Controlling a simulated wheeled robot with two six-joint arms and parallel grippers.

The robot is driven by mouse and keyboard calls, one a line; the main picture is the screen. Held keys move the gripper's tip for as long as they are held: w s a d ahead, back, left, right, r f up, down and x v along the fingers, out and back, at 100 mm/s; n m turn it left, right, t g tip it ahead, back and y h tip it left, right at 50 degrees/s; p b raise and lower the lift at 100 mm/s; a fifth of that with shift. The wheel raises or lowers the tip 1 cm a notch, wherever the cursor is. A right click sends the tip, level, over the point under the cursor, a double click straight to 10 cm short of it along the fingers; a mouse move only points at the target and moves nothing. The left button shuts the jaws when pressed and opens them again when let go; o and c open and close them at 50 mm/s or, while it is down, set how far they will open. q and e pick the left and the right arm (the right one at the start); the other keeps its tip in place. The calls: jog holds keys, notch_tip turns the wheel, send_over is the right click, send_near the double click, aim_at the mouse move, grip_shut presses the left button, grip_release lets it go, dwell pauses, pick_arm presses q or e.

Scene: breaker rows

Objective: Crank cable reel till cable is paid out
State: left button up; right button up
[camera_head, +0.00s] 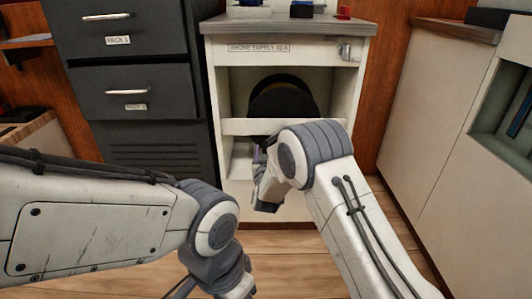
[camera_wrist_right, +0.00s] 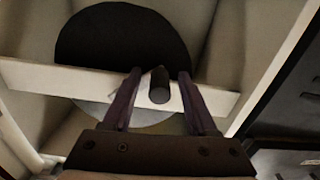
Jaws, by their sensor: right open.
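The cable reel (camera_head: 283,97) is a dark round drum inside the white cabinet, behind a white crossbar (camera_head: 235,126). In the right wrist view the reel (camera_wrist_right: 120,38) shows as a black disc above the bar, with a paler grey part below it. A short dark cylindrical crank handle (camera_wrist_right: 159,86) shows in front of the bar. My right gripper (camera_head: 258,150) is at the cabinet front, partly hidden by its own wrist. In its wrist view the gripper (camera_wrist_right: 159,74) is open, with one finger on each side of the handle and gaps between. My left wrist (camera_head: 220,275) is low in front; its fingers are not clear.
The white cabinet (camera_head: 211,98) has a worktop (camera_head: 270,27) bearing small items. A dark drawer unit (camera_head: 130,75) stands at left and a pale cabinet (camera_head: 435,110) at right. Wooden floor (camera_head: 300,250) lies clear in front. The opening's side walls are close around the reel.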

grip_shut()
dwell(1.4)
